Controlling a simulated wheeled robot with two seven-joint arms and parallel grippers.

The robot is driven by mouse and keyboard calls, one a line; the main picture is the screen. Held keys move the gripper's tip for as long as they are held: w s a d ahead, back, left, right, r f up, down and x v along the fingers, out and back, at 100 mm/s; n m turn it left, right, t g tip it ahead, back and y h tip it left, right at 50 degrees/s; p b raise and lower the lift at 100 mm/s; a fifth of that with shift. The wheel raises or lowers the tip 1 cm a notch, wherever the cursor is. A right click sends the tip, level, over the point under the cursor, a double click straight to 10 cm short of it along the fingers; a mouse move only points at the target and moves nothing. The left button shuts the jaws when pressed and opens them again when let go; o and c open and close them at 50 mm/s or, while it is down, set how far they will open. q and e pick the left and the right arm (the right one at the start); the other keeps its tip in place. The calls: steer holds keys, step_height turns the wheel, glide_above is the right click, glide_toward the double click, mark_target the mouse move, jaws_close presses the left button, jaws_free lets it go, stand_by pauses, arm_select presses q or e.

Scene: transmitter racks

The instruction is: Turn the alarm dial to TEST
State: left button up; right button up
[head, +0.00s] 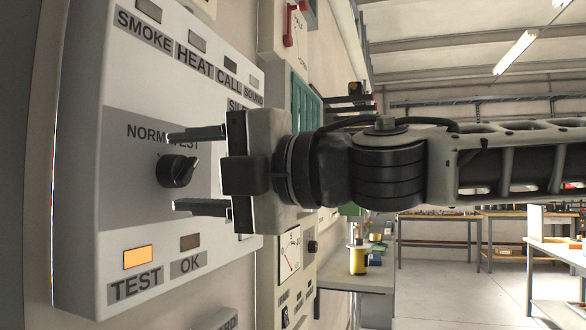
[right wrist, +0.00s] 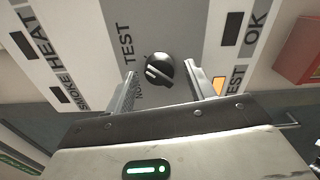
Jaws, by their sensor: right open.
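The alarm dial (head: 177,171) is a black round knob with a raised grip on a grey-white alarm panel (head: 90,215). NORM and TEST are printed above it. Its grip slants up and right, toward the TEST word. The amber lamp (head: 138,257) over the lower TEST label is lit; the OK lamp (head: 190,242) is dark. My right gripper (head: 174,172) is open, one finger above and one below the dial, with gaps on both sides. In the right wrist view the dial (right wrist: 160,70) sits between and beyond the fingertips. My left gripper is not in view.
Unlit lamps for SMOKE (head: 149,10), HEAT and CALL line the panel's top. A red-handled switch box (head: 290,25) and a gauge (head: 289,255) are on the wall beyond. Workbenches (head: 440,217) stand at the back right, with open floor before them.

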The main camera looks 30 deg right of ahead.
steer(key=v, duration=1.5)
steer(key=shift+s+d+b, duration=0.25)
steer(key=shift+s+b, duration=0.05)
steer(key=w+f+m+y, duration=0.1)
steer(key=w+f+m, duration=0.3)
steer(key=w+f, duration=0.55)
steer(key=w+f+m, duration=0.4)
steer(key=w+f, duration=0.3)
steer(key=f, duration=0.5)
step_height(320, 180, down, 10)
steer(key=m+t+h, duration=0.1)
steer(key=m+h, duration=0.1)
steer(key=m, duration=0.2)
steer(key=s+a+f+m+h, duration=0.15)
steer(key=f+m, duration=0.25)
steer(key=f, duration=0.5)
steer(key=s+f+m+h, duration=0.2)
steer(key=f+m, duration=0.1)
steer(key=f, duration=0.6)
steer(key=s+a+f+m+g+h, duration=0.1)
steer(key=s+a+f+m+g, duration=0.1)
steer(key=s+f, duration=0.4)
steer(key=s+a+f+m+g+h, duration=0.2)
steer(key=s+a+f+m, duration=0.1)
steer(key=s+f, duration=0.3)
step_height(320, 180, down, 3)
steer(key=shift+s+a+r+m+g, duration=0.15)
steer(key=shift+s+a+m+g, duration=0.1)
steer(key=shift+a+m+g, duration=0.25)
steer(key=shift+a, duration=0.1)
